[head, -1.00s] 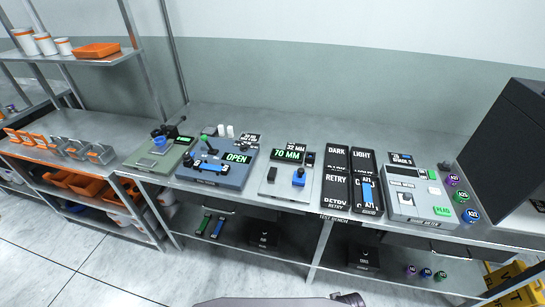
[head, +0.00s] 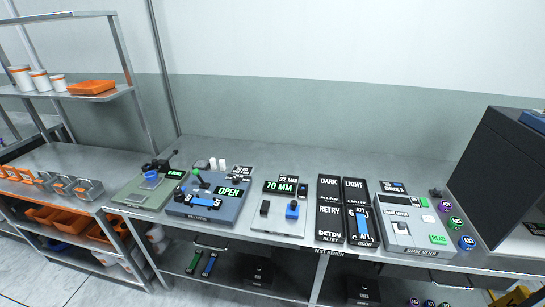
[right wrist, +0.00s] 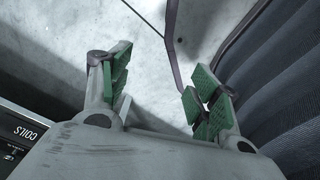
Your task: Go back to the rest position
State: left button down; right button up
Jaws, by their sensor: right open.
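My right gripper (right wrist: 160,95) shows in the right wrist view with its two green-padded fingers apart and nothing between them. It hangs over the pale floor (right wrist: 155,40), away from the bench. Neither gripper shows in the head view, and my left gripper is in no view. The test bench (head: 200,149) stands across the head view with its devices on top: a green device (head: 143,198), a blue device displaying OPEN (head: 208,204), a grey plate by the 70 MM display (head: 278,221), and the shade meter (head: 405,228).
Black sorting trays marked DARK, LIGHT, RETRY and GOOD (head: 329,214) lie mid-bench, with a blue-banded item on the right ones. A large dark box (head: 500,175) stands at the right. A shelf rack with an orange tray (head: 92,87) stands left. A COILS-labelled box (right wrist: 20,135) is near my right wrist.

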jog(key=s+d+f, duration=0.1)
jog(key=s+f, duration=0.3)
jog(key=s, duration=0.4)
jog(key=shift+s+d, duration=0.4)
jog(key=shift+f, duration=0.1)
dwell(0.6)
